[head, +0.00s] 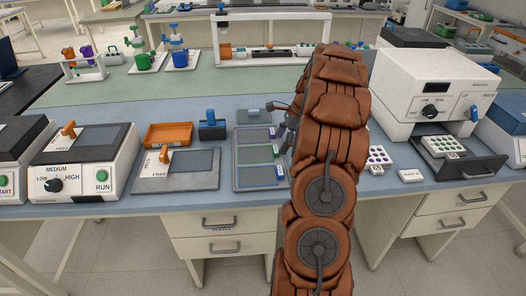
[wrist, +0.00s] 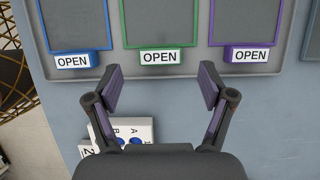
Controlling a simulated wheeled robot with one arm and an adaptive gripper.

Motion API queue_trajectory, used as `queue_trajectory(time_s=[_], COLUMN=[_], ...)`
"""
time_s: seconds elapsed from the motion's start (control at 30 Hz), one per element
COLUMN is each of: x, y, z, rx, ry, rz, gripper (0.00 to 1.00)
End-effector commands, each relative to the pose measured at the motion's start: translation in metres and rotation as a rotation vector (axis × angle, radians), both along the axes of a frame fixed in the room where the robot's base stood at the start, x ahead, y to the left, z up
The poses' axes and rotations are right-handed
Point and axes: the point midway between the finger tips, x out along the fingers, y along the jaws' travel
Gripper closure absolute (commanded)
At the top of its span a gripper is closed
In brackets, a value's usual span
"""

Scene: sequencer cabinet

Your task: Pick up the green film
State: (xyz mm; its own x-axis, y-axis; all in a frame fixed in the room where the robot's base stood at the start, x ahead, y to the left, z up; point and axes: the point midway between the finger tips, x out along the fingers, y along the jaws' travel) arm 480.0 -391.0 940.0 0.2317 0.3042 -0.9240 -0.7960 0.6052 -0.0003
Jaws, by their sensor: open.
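The green film (head: 255,153) lies flat in the middle of a grey tray (head: 236,165), between a purple film (head: 253,134) and a blue film (head: 256,177). In the wrist view the green film (wrist: 160,23) is at top centre, with a green tab and a white "OPEN" label (wrist: 160,57). My gripper (wrist: 163,90) is open and empty. Its fingertips show just below the label, one to each side of it. In the head view my gripper (head: 286,126) is at the tray's right edge, partly hidden by my arm.
The blue tab (wrist: 76,60) and purple tab (wrist: 249,54) flank the green one. A white well plate (wrist: 138,133) lies partly under my left finger in the wrist view. A white machine (head: 430,85) stands right, an orange tray (head: 169,135) left.

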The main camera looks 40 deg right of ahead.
Motion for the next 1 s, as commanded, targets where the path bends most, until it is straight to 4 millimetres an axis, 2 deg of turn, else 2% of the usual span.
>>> queue_trajectory(time_s=[0.2, 0.43, 0.83, 1.0], x=[0.006, 0.007, 0.007, 0.007], y=[0.009, 0.009, 0.009, 0.009], z=[-0.022, -0.024, -0.024, -0.024], rx=[0.002, 0.001, 0.001, 0.001], ry=[0.002, 0.0, 0.0, 0.0], rz=[0.001, 0.001, 0.001, 0.001], gripper=[0.19, 0.19, 0.6, 0.63])
